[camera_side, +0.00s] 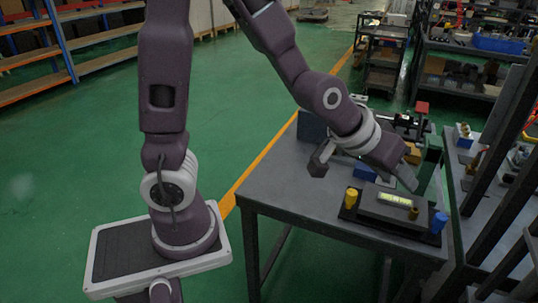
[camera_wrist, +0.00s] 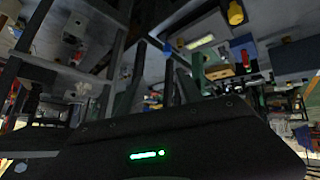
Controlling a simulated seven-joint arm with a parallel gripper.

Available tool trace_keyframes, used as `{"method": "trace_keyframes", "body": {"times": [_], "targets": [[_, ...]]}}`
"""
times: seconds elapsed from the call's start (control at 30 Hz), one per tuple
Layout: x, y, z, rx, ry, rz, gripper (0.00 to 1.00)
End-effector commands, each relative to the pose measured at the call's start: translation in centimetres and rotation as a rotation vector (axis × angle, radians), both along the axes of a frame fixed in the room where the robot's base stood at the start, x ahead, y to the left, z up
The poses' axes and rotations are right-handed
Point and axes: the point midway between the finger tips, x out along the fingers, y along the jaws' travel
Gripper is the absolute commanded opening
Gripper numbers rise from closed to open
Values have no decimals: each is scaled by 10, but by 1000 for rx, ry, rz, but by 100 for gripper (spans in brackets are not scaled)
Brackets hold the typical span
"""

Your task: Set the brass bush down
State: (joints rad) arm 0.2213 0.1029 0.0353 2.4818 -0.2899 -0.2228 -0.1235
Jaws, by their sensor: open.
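The small brass bush (camera_side: 413,213) stands upright at the dark valve block (camera_side: 376,210), just right of its lit yellow-green panel (camera_side: 395,199). In the wrist view it seems to be the small brown spot (camera_wrist: 179,43) beside the lit panel (camera_wrist: 201,41). My gripper (camera_side: 408,181) points down and right above the back of the block. It is open, and the bush is apart from it, lower and nearer the side camera. The fingertips are small and dark, so their exact gap is hard to see.
A yellow knob (camera_side: 351,198) and a blue knob (camera_side: 438,222) stand at the block's two ends. A tall green post (camera_side: 430,165) rises close right of my gripper. A blue block (camera_side: 365,173) lies behind. The grey table (camera_side: 285,190) is bare on its left side.

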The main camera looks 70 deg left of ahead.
Motion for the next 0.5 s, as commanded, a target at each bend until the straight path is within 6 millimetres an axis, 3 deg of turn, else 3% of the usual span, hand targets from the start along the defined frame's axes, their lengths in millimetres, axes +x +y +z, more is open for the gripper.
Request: {"method": "trace_keyframes", "body": {"times": [0.03, 0.1, 0.2, 0.3, 0.4, 0.5], "targets": [[-28, 5, 29, 1, 14, -42, 43], [-79, 15, 52, 36, 74, -108, 43], [-149, 32, 65, 113, 154, -164, 43], [-199, 46, 66, 177, 219, -179, 43], [-225, 54, 63, 208, 257, -180, 43], [-231, 55, 62, 215, 270, -181, 43]]}}
